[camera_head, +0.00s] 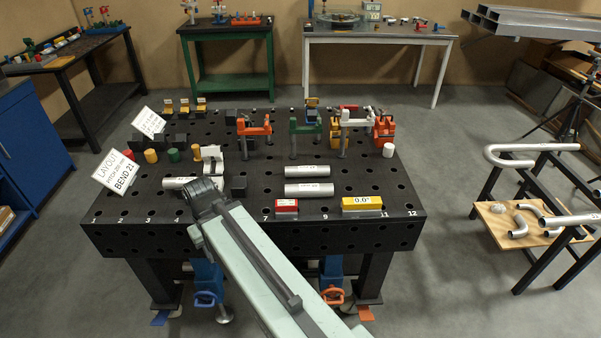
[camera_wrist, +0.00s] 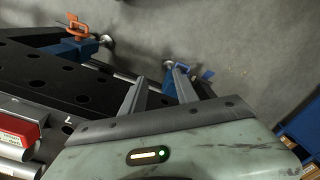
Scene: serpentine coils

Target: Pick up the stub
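Short silver tube pieces lie on the black perforated table (camera_head: 120,225). Two lie one behind the other near the middle, the rear tube (camera_head: 307,171) and the front tube (camera_head: 309,189). A third tube (camera_head: 175,183) lies at left, partly hidden by my arm. I cannot tell which one is the stub. My gripper (camera_head: 203,193) is over the table's front left part in the head view, close to the third tube. In the wrist view its two fingers (camera_wrist: 160,84) are apart, with nothing seen between them. Silver tubes (camera_wrist: 15,168) show at the lower left there.
A red block (camera_head: 287,206) and a yellow gauge marked 0.0° (camera_head: 362,203) sit along the front edge. Colored clamps (camera_head: 305,125) stand behind the tubes. A layout sign (camera_head: 115,172) and small colored cylinders (camera_head: 174,155) are at left. A rack with bent tubes (camera_head: 530,230) stands right.

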